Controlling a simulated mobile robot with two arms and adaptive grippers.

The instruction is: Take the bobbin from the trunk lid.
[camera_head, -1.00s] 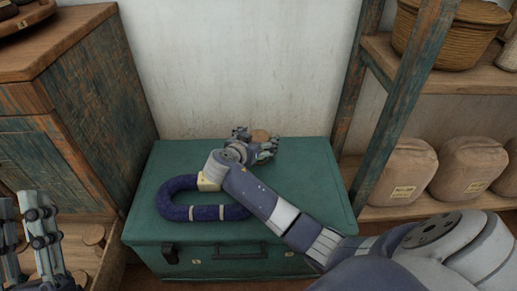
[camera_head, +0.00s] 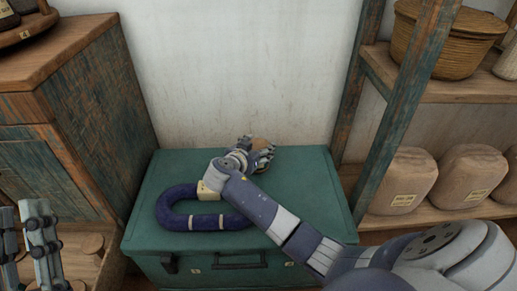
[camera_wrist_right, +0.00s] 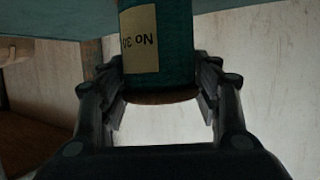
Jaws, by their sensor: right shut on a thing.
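The bobbin stands upright at the back of the green trunk lid (camera_head: 310,190); its round wooden end (camera_head: 259,143) shows in the head view. In the right wrist view the bobbin (camera_wrist_right: 180,45) is wound in dark teal, with a pale label and a wooden end. My right gripper (camera_head: 256,152) is shut on it, one finger on each side. I cannot tell whether its lower end touches the lid. My left gripper (camera_head: 22,210) is at the lower left, away from the trunk, open and empty.
A dark blue ring-shaped hank (camera_head: 172,212) with pale bands lies on the lid under my right forearm. A worn cabinet (camera_head: 100,95) stands left, a shelf post (camera_head: 410,100) with wrapped bundles (camera_head: 402,180) right. The wall is close behind.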

